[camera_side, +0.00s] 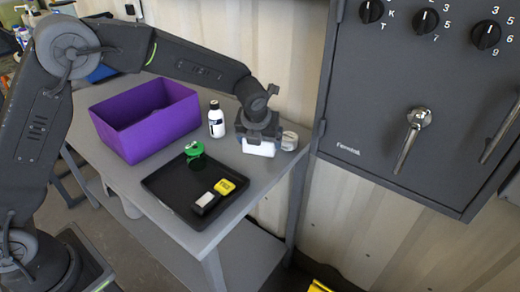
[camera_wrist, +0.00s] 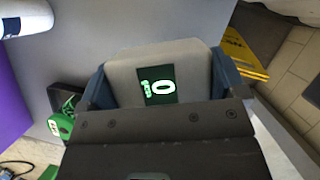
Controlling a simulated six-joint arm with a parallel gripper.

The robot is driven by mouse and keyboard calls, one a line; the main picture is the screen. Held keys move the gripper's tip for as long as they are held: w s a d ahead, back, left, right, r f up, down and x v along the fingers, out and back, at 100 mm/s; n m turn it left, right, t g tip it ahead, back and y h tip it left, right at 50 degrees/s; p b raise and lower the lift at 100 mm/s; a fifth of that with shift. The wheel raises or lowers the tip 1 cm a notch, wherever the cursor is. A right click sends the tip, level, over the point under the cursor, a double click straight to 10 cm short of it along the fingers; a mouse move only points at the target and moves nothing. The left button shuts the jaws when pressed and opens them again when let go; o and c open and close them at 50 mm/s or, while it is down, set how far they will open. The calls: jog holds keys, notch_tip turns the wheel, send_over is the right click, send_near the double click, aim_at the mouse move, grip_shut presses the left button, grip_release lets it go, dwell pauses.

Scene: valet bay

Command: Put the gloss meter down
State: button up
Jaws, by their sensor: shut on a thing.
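The gloss meter (camera_wrist: 180,68) is a pale grey block with a dark screen showing green figures in the wrist view. My gripper (camera_wrist: 163,82) is shut on it, with a finger on each side. In the side view my gripper (camera_side: 259,130) is low over the right end of the grey table. The white lower part of the gloss meter (camera_side: 258,148) shows beneath it. I cannot tell whether it touches the tabletop. Its far side is hidden by my gripper.
A black tray (camera_side: 165,188) holds a green item (camera_side: 194,149), a yellow item (camera_side: 225,187) and a small black-and-white block (camera_side: 206,202). A purple bin (camera_side: 150,141) and a white bottle (camera_side: 216,122) stand behind.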

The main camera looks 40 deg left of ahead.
aim_at(260, 151)
jog(key=shift+f, duration=1.85)
jog(key=shift+f, duration=0.2)
jog(key=o, duration=0.7)
